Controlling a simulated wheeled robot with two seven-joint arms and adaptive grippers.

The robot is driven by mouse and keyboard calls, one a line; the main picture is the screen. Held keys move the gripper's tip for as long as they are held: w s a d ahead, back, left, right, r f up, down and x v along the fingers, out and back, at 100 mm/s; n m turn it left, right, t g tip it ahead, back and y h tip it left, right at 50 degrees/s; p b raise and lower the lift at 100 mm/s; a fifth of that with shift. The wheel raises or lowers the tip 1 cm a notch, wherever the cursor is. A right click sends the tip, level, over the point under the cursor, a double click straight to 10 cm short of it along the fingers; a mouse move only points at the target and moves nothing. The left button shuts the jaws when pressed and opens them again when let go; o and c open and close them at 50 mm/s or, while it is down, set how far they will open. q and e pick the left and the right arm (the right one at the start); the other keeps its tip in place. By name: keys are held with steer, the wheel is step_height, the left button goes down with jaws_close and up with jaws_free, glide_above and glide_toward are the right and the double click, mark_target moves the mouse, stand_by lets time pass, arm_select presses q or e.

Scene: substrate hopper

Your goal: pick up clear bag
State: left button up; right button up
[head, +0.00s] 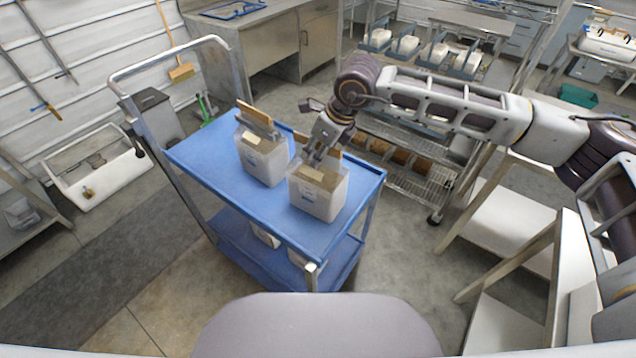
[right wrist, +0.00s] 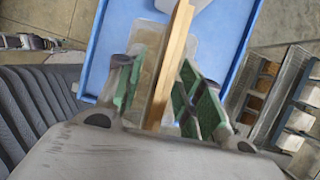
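Two clear bags with pale contents and wooden bars across their tops stand upright on the blue cart (head: 205,160). The nearer clear bag (head: 318,197) is towards the cart's right end; the other bag (head: 262,163) is to its left. My right gripper (head: 318,155) is at the top of the nearer bag, pointing down. In the right wrist view its green-padded fingers (right wrist: 160,88) stand on either side of the wooden bar (right wrist: 170,60), with gaps showing, so it looks open. The bag below is partly hidden by the bar and fingers. My left gripper is out of view.
A wire rack (head: 410,170) with brown blocks stands behind the cart. White shelving (head: 500,205) is at the right, below my right arm. A white floor sink (head: 95,165) is at the left. The cart's lower shelf holds more pale items. The cart top's left end is clear.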

steer(key=shift+f+b, duration=0.25)
steer(key=shift+b, duration=0.3)
stand_by(0.7)
jaws_close()
stand_by(0.4)
steer(key=shift+r, duration=0.1)
